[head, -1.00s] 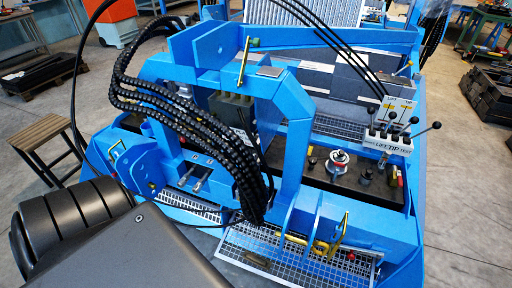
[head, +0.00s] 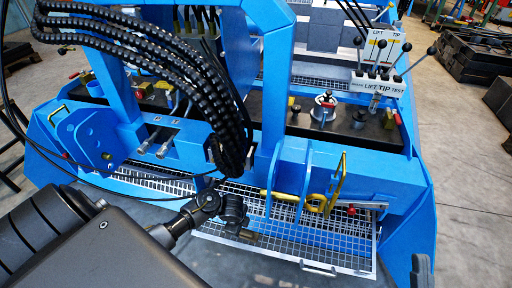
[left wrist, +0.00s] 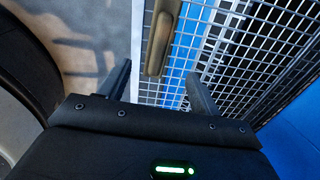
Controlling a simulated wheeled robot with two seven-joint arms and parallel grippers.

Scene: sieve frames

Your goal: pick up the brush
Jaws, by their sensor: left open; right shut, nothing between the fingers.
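The brush shows in the left wrist view as a tan-brown handle (left wrist: 163,36) over a wire mesh. My left gripper (left wrist: 160,82) is open in that view, with its two dark fingers on either side of the handle's near end. I see no contact between fingers and handle. In the head view a dark gripper (head: 238,222) on the arm from the left is small over the mesh tray's left part. A small brownish piece, probably the brush (head: 248,236), shows just below it. I cannot make out my right gripper.
The mesh tray (head: 330,246) sticks out at the front of the blue frame (head: 395,205). Black hoses (head: 225,110) hang close above the gripper. Yellow handles (head: 318,201) and blue plates stand right of it. A lever box (head: 378,82) is farther back.

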